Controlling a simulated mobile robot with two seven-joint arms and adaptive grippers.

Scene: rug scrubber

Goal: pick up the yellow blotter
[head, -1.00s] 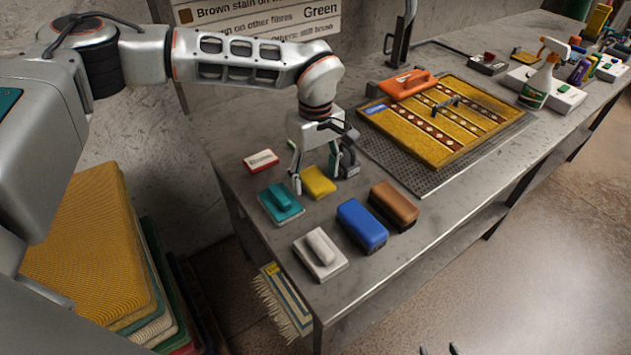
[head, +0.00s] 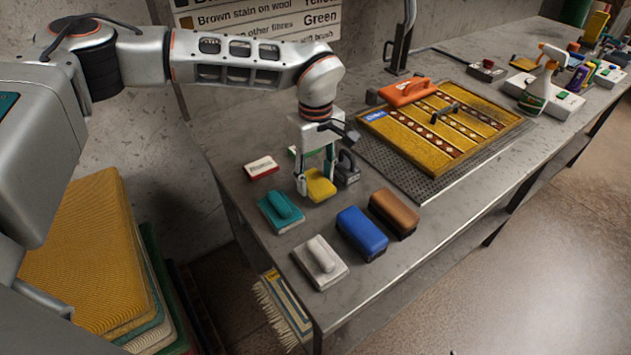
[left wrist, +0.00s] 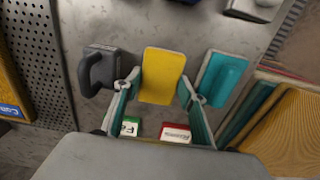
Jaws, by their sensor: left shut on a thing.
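The yellow blotter (head: 320,187) is a small flat yellow block near the left end of the metal bench. My left gripper (head: 317,186) is over it, pointing down, with its fingers shut on the blotter's two sides. In the left wrist view the yellow blotter (left wrist: 163,76) sits between the two fingertips (left wrist: 161,90) of the same gripper. I cannot tell whether the blotter is clear of the bench top. My right gripper is not clearly in view.
A teal blotter (head: 281,209) lies close on the left and a dark grey handled block (head: 346,168) close on the right. A red-and-white box (head: 261,167) is behind. White (head: 320,262), blue (head: 361,233) and brown (head: 394,212) blocks stand in front. A patterned yellow rug (head: 445,124) lies farther right.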

